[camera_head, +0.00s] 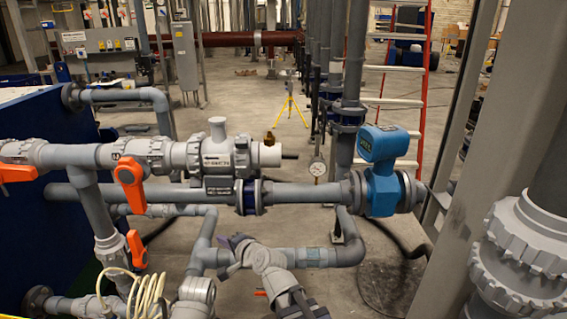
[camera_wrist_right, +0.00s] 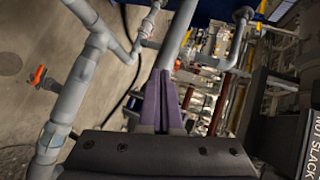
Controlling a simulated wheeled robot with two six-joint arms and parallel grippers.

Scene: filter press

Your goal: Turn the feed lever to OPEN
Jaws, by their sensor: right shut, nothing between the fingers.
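Several orange valve levers show on the grey pipework in the head view; I cannot tell which is the feed lever, and no OPEN mark is readable. One lever (camera_head: 131,186) hangs down from the upper horizontal pipe. Another orange lever (camera_head: 16,173) is at the left edge, and a third lever (camera_head: 137,249) is on the vertical pipe below. My right gripper (camera_head: 238,241), with purple fingers, is shut and empty, low and right of these levers. In the wrist view its fingers (camera_wrist_right: 162,102) are together; a small orange handle (camera_wrist_right: 38,75) lies apart to their left. My left gripper is not in view.
A lower grey pipe (camera_head: 315,257) runs beside my right gripper. A coiled cream hose (camera_head: 150,292) is at lower left. A grey post (camera_head: 490,150) stands at right.

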